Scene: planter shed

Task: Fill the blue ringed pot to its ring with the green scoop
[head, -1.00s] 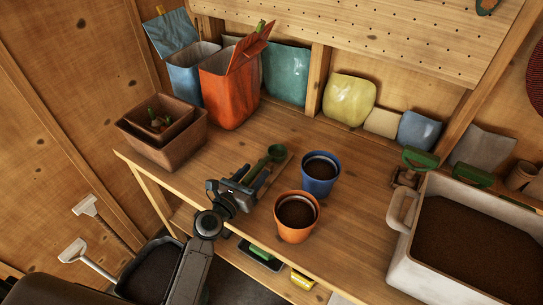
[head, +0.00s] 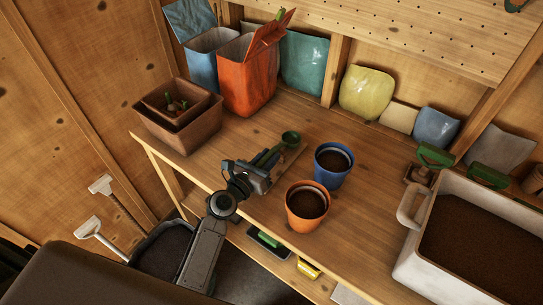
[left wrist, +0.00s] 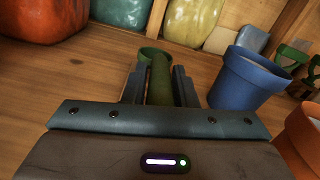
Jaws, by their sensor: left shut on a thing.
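The green scoop (head: 290,139) is at the middle of the bench, its cup pointing away from me. My left gripper (head: 266,163) is shut on its handle; in the left wrist view the green handle (left wrist: 160,80) runs between the two fingers. I cannot tell whether the scoop touches the bench. The blue ringed pot (head: 333,166) stands upright to the right of the gripper, with dark soil inside below a pale ring. It also shows in the left wrist view (left wrist: 248,82). My right gripper is not in view.
An orange pot (head: 306,206) with soil stands in front of the blue one, near the bench edge. A large white tub (head: 410,240) of soil is at the right. Orange (head: 247,80) and blue bags and brown planters (head: 180,130) stand at the left back.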

